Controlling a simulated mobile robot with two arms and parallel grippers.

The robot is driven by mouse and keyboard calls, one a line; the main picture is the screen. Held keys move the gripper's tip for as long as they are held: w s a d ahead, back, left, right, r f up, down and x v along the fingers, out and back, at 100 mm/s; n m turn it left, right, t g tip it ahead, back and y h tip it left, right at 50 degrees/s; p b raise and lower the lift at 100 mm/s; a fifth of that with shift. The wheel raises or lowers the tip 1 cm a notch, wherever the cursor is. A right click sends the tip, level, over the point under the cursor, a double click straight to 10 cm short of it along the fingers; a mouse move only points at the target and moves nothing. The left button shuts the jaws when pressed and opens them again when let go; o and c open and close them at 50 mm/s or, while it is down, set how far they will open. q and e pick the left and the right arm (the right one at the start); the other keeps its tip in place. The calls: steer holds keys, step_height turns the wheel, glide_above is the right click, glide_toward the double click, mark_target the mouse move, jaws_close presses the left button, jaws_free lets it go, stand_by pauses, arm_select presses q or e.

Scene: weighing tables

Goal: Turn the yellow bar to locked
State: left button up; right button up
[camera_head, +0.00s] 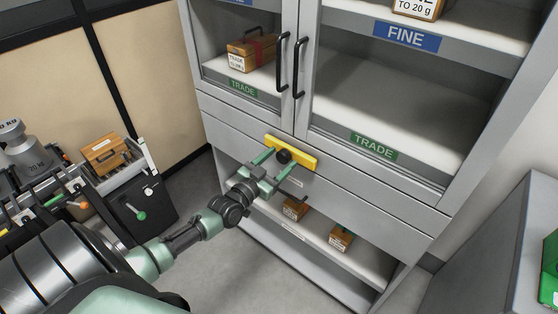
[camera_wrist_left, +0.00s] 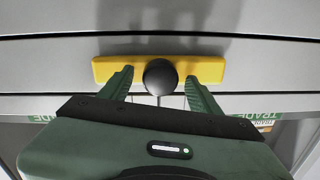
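The yellow bar (camera_head: 305,161) lies level on the grey cabinet front, just below the glass doors, parallel to the panel seams. It also shows in the left wrist view (camera_wrist_left: 213,70). A round black knob (camera_head: 284,156) stands out from its middle; in the left wrist view the knob (camera_wrist_left: 160,77) is between my fingers. My left gripper (camera_wrist_left: 158,76) is open, one finger on each side of the knob, with a gap on both sides. The fingertips are in front of the bar; I cannot tell whether they touch it. My right gripper is not in view.
The two cabinet doors with black handles (camera_head: 282,65) are shut above the bar. Small wooden boxes (camera_head: 340,238) sit on the open lower shelf. A weighing table with a wooden box (camera_head: 103,153) stands at the left. Bare floor lies between it and the cabinet.

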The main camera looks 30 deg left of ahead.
arm_select(q)
jaws_close()
